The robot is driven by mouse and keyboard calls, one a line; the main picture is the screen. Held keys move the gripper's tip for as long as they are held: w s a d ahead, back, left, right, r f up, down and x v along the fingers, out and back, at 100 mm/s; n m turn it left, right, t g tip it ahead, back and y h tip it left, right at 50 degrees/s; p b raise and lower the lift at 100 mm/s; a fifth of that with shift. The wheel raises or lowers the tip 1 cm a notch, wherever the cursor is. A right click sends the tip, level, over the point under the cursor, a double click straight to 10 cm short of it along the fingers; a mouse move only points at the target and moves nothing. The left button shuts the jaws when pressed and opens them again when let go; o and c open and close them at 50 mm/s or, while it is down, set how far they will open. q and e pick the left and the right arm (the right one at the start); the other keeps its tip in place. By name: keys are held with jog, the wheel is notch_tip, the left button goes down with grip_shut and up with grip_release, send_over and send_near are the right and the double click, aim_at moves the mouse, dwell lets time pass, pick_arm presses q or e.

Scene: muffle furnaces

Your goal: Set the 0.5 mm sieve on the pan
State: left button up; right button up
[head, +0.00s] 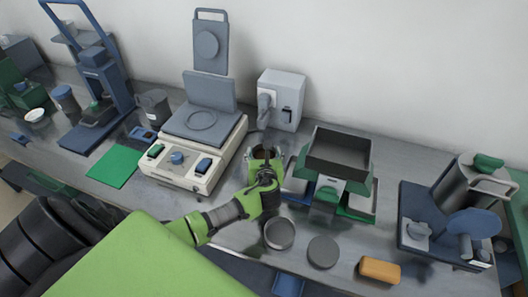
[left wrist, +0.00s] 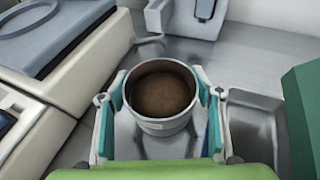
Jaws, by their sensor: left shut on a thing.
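A round metal cylinder (left wrist: 163,125) with a brown inside is upright between the fingers of my left gripper (head: 265,168). It looks like the sieve, though I cannot read its mesh size; its rim also shows in the head view (head: 266,152). The teal-padded fingers are shut on its sides. A shallow, open round metal dish (head: 280,234), which looks like the pan, stands on the bench in front of my left gripper, apart from the cylinder. A flat grey disc (head: 323,252) lies to its right. My right gripper is not in view.
A cream balance-like device (head: 190,180) stands left of the gripper. A dark hopper on a green stand (head: 340,158) is close on the right. A grey wall unit (head: 283,100) is behind. An orange block (head: 380,270) lies near the front edge.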

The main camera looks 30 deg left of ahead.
pick_arm(q)
jog(key=o, duration=1.6)
jog(key=shift+c, duration=0.2)
jog(key=o, duration=0.5)
jog(key=shift+r, duration=0.15)
jog(key=shift+r+p, duration=3.45)
jog(key=shift+p, duration=0.65)
jog(key=shift+s+f, duration=0.1)
jog(key=shift+f, duration=0.05)
